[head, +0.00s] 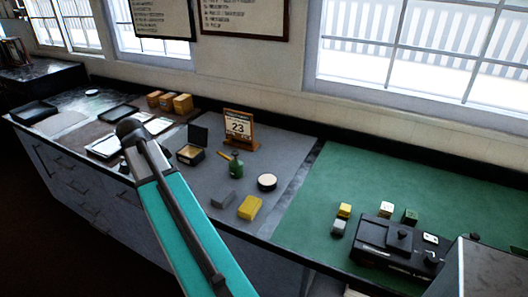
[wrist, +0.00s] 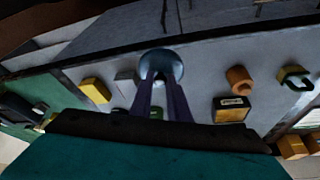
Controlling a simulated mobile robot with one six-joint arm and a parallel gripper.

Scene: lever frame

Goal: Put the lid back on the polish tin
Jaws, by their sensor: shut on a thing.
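The polish tin (head: 267,182) stands on the grey mat in the head view, a low round dark tin with a pale cream top face and no lid on it. In the wrist view my gripper (wrist: 160,77) is shut on a round blue-grey disc, which looks like the lid (wrist: 161,59). The lid is at the fingertips, over the grey surface; its height cannot be told. In the head view my arm hides the fingers and the lid. I cannot make out the tin in the wrist view.
Near the tin are a yellow block (head: 250,207), a grey block (head: 222,200), a green bottle (head: 236,166), a calendar (head: 239,129) and an open box (head: 190,153). A green mat (head: 320,190) to the right holds small blocks and a black device (head: 390,246).

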